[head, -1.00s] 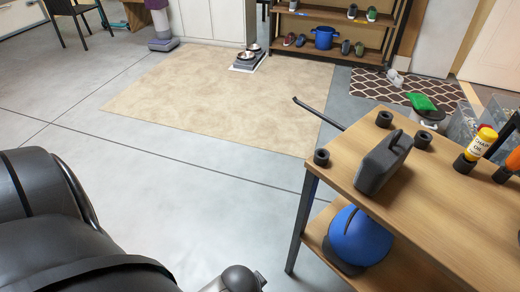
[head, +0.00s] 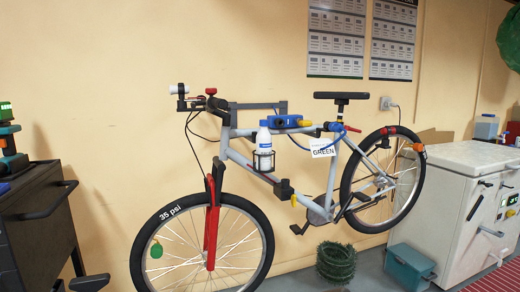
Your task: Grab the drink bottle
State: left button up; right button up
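Neither of my grippers shows in the head view.
A dark cabinet (head: 40,225) with protruding handles stands at the left. A white chest (head: 455,190) stands at the right, with a teal box (head: 410,266) in front. A green wire coil (head: 336,262) is below the bicycle. The bicycle's front wheel (head: 205,250) juts out low.

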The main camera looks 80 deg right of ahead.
aim_at(264, 144)
jog(key=z, duration=2.6)
